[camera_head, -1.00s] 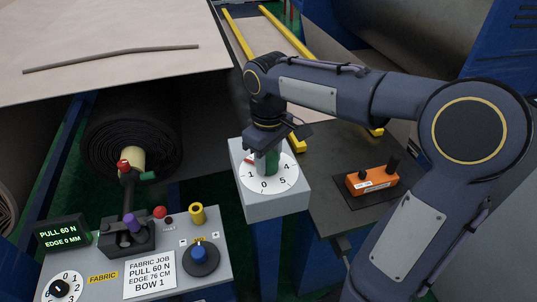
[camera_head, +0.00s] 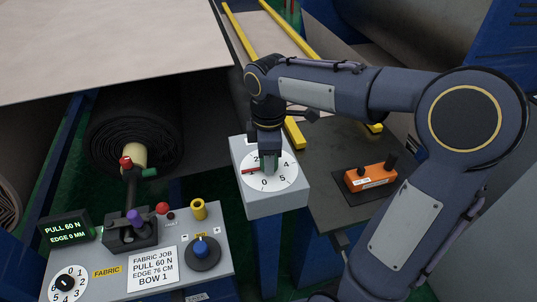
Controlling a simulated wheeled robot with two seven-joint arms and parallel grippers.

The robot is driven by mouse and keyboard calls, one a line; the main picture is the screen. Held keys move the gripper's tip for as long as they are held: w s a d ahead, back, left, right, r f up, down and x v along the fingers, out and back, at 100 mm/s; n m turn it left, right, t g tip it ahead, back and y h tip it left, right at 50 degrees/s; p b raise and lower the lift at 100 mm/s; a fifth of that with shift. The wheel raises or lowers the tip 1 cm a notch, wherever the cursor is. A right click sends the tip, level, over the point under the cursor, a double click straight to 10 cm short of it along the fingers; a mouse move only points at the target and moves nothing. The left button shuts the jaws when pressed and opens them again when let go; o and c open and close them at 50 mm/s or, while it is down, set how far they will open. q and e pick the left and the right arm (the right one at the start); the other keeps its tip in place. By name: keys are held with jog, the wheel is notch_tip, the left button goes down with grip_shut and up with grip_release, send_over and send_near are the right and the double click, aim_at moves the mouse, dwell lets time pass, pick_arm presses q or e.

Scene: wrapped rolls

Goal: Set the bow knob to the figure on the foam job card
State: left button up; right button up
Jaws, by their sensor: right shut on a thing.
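A job card (camera_head: 153,270) on the control panel reads fabric job, pull 60 N, edge 76 cm, bow 1. No foam card is visible. My left gripper is out of view.
The control panel (camera_head: 215,268) has a lever, coloured buttons, a blue knob and a second dial (camera_head: 76,274) at bottom left. A display (camera_head: 68,230) reads pull 60 N, edge 0 mm. An orange box (camera_head: 370,176) lies on the dark table, right. A dark roll (camera_head: 112,135) is behind.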

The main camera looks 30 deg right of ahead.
jog(key=shift+r, duration=0.1)
dwell(0.5)
jog(key=o, duration=1)
notch_tip(320, 180, up, 8)
jog(key=shift+f, duration=0.1)
jog(key=s+a+f+m+t+y, duration=0.1)
jog(key=s+f+m+t, duration=0.1)
jog(key=s+f+m, duration=0.1)
jog(key=s+a+f+m+t+y, duration=0.1)
jog(key=s+f+m, duration=0.2)
jog(key=s+m, duration=0.3)
jog(key=s+a+f+m+t+y, duration=0.1)
jog(key=s+f+m, duration=0.3)
jog(key=s, duration=0.4)
jog(key=shift+a+m+t+y+b, duration=0.4)
jog(key=shift+a+m+t, duration=0.1)
jog(key=shift+m+t, duration=0.25)
